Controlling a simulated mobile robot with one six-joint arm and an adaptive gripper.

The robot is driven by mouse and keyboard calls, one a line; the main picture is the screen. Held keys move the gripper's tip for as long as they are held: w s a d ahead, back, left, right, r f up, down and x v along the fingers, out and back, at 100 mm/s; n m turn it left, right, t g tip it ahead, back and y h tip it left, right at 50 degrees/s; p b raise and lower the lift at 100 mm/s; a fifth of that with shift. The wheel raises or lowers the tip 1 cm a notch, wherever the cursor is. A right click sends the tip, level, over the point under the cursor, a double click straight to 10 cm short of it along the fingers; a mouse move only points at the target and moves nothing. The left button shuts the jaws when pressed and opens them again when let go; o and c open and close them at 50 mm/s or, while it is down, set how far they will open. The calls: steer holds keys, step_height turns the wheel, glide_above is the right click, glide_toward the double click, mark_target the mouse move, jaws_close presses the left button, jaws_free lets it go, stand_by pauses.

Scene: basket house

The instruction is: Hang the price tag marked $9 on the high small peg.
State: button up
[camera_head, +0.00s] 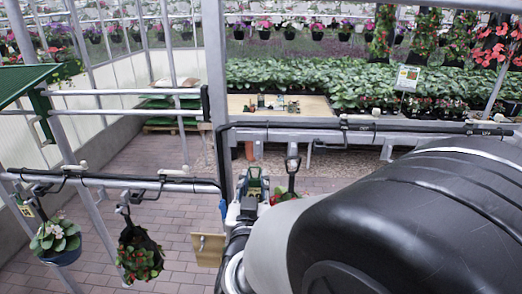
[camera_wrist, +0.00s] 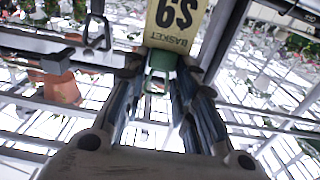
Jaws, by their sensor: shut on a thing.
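In the wrist view, my gripper (camera_wrist: 160,68) is shut on a cream price tag (camera_wrist: 176,25) marked "$9" and "BASKET". A green loop or clip (camera_wrist: 158,72) on the tag sits between the fingertips. In the head view, my gripper (camera_head: 253,203) is below the right-hand rail, partly hidden by my arm. The tag there is small and hard to make out. Small white pegs stick up on the rails, one on the lower left rail (camera_head: 83,165) and one on the upper left rail (camera_head: 195,84). I cannot tell which is the high small peg.
Dark rails (camera_head: 360,132) cross the middle, beside a grey post (camera_head: 216,80). Two hanging plants (camera_head: 57,240) (camera_head: 139,252) hang from the lower left rail. A wooden board (camera_head: 208,250) is left of my gripper.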

mark_target(255, 179)
steer(key=shift+w+d+f+p, duration=0.15)
steer(key=shift+w+p, duration=0.2)
steer(key=shift+w, duration=1.9)
steer(key=shift+w+b, duration=0.25)
steer(key=shift+b, duration=0.1)
steer(key=shift+w+b, duration=0.3)
steer(key=shift+w, duration=0.85)
steer(key=shift+w, duration=0.1)
steer(key=shift+w+b, duration=0.3)
steer(key=shift+w, duration=0.1)
steer(key=shift+w+f+b, duration=0.1)
steer(key=shift+f+b, duration=0.4)
steer(key=shift+b, duration=0.55)
steer(key=o, duration=0.9)
steer(key=shift+c, duration=0.2)
